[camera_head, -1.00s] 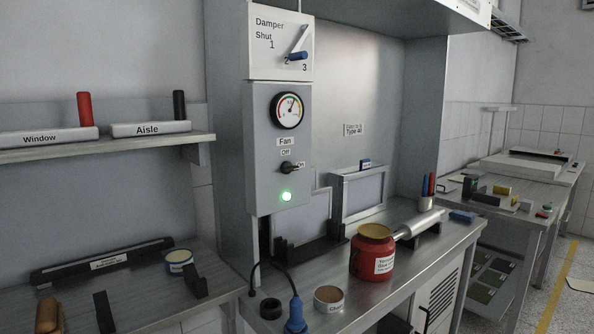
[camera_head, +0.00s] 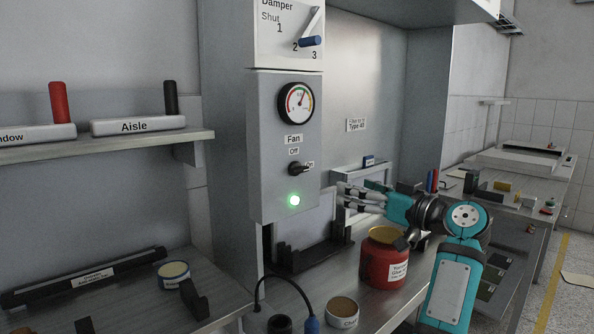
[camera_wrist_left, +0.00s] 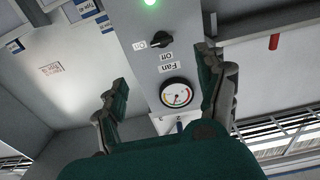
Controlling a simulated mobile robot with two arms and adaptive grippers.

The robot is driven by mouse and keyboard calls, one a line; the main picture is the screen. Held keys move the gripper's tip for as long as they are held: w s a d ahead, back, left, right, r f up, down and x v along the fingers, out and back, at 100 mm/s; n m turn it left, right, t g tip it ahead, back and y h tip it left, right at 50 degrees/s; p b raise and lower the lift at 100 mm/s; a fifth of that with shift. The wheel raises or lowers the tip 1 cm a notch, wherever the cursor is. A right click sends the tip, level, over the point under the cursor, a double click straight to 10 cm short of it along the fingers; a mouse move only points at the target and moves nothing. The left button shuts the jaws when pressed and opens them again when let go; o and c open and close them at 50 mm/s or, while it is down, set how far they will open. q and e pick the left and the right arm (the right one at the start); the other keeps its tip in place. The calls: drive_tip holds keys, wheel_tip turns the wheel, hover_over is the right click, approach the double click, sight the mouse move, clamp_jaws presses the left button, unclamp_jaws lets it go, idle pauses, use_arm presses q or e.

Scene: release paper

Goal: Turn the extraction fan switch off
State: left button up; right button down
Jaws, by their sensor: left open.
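The extraction fan switch (camera_head: 299,169) is a small black knob on the grey control panel (camera_head: 262,150). Its handle points right towards the "On" label. It also shows in the left wrist view (camera_wrist_left: 160,39), where the panel appears upside down. The green lamp (camera_head: 294,200) below it is lit. My left gripper (camera_head: 343,196) is right of the panel and a little lower than the switch, apart from it. In the left wrist view its open fingers (camera_wrist_left: 165,72) frame the panel, with nothing between them. My right gripper is out of view.
Above the switch are a dial gauge (camera_head: 297,103) and a damper lever with a blue handle (camera_head: 311,41). A red jar (camera_head: 383,265) stands on the bench below my left arm. A blue plug with a cable (camera_head: 311,325) is at the front.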

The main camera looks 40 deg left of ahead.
use_arm(q)
drive_tip(key=p, duration=0.1)
approach(303, 171)
drive_tip(key=a, duration=0.3)
drive_tip(key=a+p, duration=0.1)
drive_tip(key=a, duration=0.2)
drive_tip(key=a+p, duration=0.1)
drive_tip(key=a, duration=0.2)
drive_tip(key=shift+w+a+r, duration=0.25)
drive_tip(key=shift+w+a, duration=0.05)
drive_tip(key=shift+a, duration=0.1)
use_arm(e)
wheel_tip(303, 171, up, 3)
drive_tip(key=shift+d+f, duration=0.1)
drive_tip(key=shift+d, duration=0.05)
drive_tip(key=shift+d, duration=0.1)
use_arm(q)
drive_tip(key=shift+c, duration=0.9)
drive_tip(key=c, duration=1)
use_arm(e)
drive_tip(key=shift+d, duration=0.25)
